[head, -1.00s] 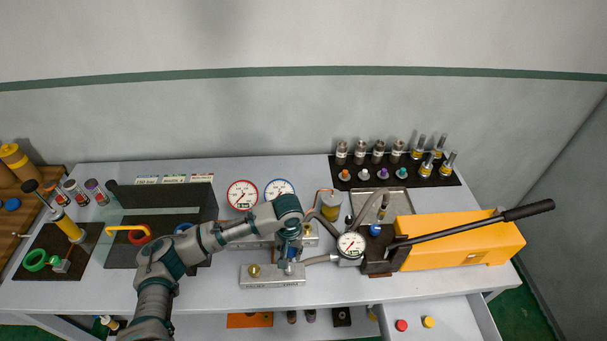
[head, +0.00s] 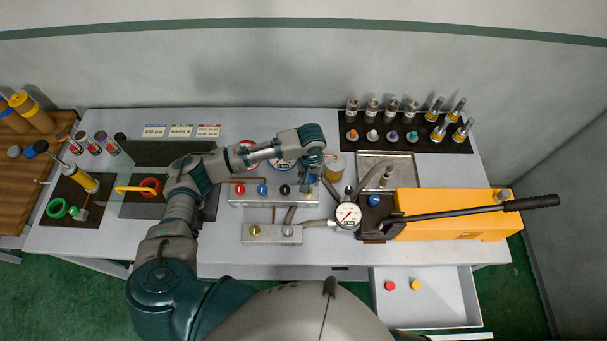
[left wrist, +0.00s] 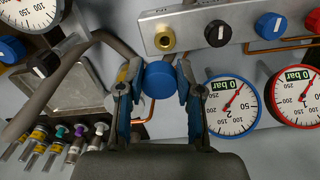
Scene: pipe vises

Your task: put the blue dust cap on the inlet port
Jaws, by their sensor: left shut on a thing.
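My left gripper (head: 308,187) is at the right end of the rear manifold block (head: 270,200). In the left wrist view, its fingers (left wrist: 158,76) are shut on the round blue dust cap (left wrist: 159,80). A brass port (left wrist: 165,38) on the manifold block (left wrist: 195,28) shows just beyond the cap, uncovered and apart from it in the picture. In the head view the gripper hides that end of the block. A front block (head: 268,240) carries another brass port (head: 254,231). I cannot read which port is marked inlet. My right gripper is not in view.
Red, blue and black knobs (head: 285,190) line the manifold. Two gauges stand behind it; the blue-rimmed one (left wrist: 231,105) is close to my fingers. A hose, a gauge (head: 348,215) and the yellow pump (head: 450,213) are to the right. An open drawer (head: 440,310) holds red and yellow caps.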

